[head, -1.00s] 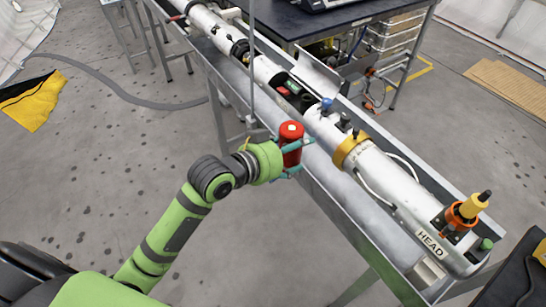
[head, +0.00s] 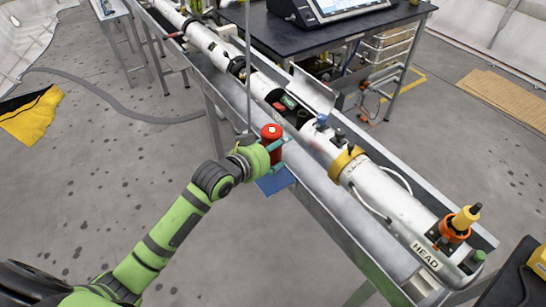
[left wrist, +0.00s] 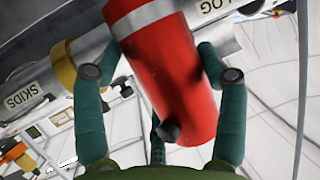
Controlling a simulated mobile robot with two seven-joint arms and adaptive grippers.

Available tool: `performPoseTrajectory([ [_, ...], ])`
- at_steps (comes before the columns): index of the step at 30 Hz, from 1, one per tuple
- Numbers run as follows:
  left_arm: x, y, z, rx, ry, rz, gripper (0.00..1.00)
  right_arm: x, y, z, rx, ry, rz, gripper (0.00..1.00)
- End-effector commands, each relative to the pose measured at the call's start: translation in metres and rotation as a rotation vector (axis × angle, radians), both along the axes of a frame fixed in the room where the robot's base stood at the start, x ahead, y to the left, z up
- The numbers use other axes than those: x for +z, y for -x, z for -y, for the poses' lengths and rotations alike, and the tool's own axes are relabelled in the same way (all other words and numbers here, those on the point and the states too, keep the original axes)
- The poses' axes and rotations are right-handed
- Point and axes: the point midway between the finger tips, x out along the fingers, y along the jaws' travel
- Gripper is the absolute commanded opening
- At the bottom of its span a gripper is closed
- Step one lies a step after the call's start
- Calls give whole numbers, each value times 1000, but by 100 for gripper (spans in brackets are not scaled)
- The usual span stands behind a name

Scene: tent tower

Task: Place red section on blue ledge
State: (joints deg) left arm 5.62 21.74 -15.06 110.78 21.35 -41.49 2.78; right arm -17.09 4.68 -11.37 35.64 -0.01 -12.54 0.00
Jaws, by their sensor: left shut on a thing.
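The red section (head: 271,137) is an upright red cylinder with a round red top. My left gripper (head: 274,147) is shut around its side, at the near edge of the long metal trough. The blue ledge (head: 275,182) is a small flat blue plate on the near side of the trough, just below the gripper and red section. The gap between the red section's bottom and the ledge cannot be judged. In the left wrist view the red section (left wrist: 170,75) has a pale grey band and sits between green fingers (left wrist: 163,85). My right gripper is not in view.
A long white tube (head: 375,188) marked HEAD lies in the metal trough (head: 330,205). A thin vertical rod (head: 248,70) stands close beside the gripper. A dark table (head: 350,32) with a screen is behind. The floor left of the trough is mostly clear.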

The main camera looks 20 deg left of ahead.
Motion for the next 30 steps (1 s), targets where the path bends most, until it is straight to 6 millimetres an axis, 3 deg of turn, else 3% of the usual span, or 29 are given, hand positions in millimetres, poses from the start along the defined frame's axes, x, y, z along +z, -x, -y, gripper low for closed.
performPoseTrajectory([
  [4, -5, -2, -6, 0, 2, 3, 20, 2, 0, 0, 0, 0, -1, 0],
  [12, -39, -2, -6, 1, 2, 4, 20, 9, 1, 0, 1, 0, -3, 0],
  [23, -43, -2, -5, 1, 1, 7, 20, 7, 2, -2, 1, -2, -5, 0],
  [24, -45, -1, -5, 0, 0, 1, 84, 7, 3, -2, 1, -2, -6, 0],
  [25, -45, -1, -5, 0, 0, 1, 96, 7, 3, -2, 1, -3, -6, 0],
  [30, -45, -1, -5, 0, 0, 1, 96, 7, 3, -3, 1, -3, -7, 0],
])
